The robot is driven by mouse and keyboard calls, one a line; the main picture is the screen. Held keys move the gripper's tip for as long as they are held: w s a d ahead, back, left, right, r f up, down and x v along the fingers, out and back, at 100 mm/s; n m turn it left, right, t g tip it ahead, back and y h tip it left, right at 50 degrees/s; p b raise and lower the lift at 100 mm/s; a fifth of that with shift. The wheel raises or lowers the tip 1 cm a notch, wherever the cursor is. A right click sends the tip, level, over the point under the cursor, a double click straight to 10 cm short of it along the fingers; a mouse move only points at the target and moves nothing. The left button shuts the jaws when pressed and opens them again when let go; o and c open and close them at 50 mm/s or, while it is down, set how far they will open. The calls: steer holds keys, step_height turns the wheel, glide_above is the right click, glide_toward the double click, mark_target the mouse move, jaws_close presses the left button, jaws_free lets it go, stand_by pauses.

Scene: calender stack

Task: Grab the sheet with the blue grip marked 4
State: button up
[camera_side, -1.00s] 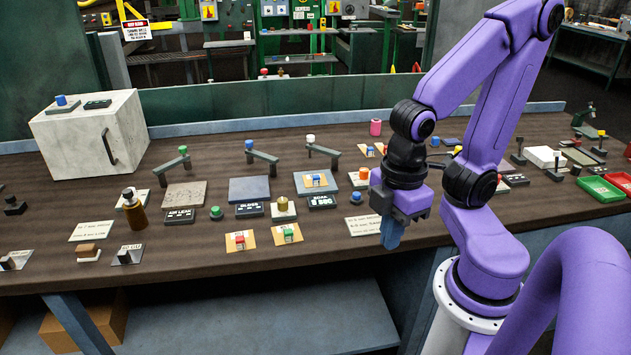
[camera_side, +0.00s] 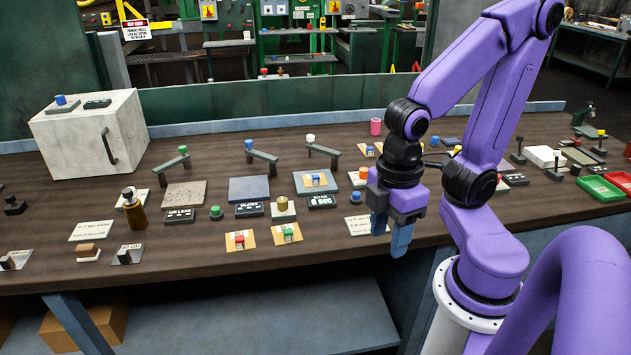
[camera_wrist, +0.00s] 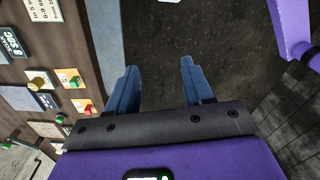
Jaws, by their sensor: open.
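An orange sheet with a blue grip (camera_side: 316,180) lies on a blue-grey plate (camera_side: 303,190) under the right-hand of several raised arms. Its number is too small to read. Two similar sheets lie nearer the front edge, one with a red grip (camera_side: 239,240) and one with a green grip (camera_side: 287,233). They also show in the wrist view as red (camera_wrist: 85,108) and green (camera_wrist: 73,79). My gripper (camera_side: 390,232) hangs by the table's front edge, right of these sheets and apart from them. Its blue fingers are apart with nothing between them, as the wrist view (camera_wrist: 159,72) also shows.
Raised arms with coloured knobs (camera_side: 262,156) stand behind the plates. A brown bottle (camera_side: 133,212), a white box (camera_side: 90,130) and a brass-coloured knob (camera_side: 283,209) are to the left. Green and red trays (camera_side: 600,190) lie far right. The wrist view shows dark floor below the fingers.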

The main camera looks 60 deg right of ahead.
steer(key=w+d+f+m+g+y, duration=0.2)
steer(key=w+m+g, duration=0.2)
steer(key=w+m, duration=0.75)
steer(key=m+t+y, duration=0.7)
steer(key=m+t, duration=0.7)
steer(key=m, duration=1.4)
glide_toward(316, 176)
steer(key=shift+n, duration=0.25)
steer(key=x, duration=1.1)
steer(key=shift+d, duration=0.1)
jaws_close()
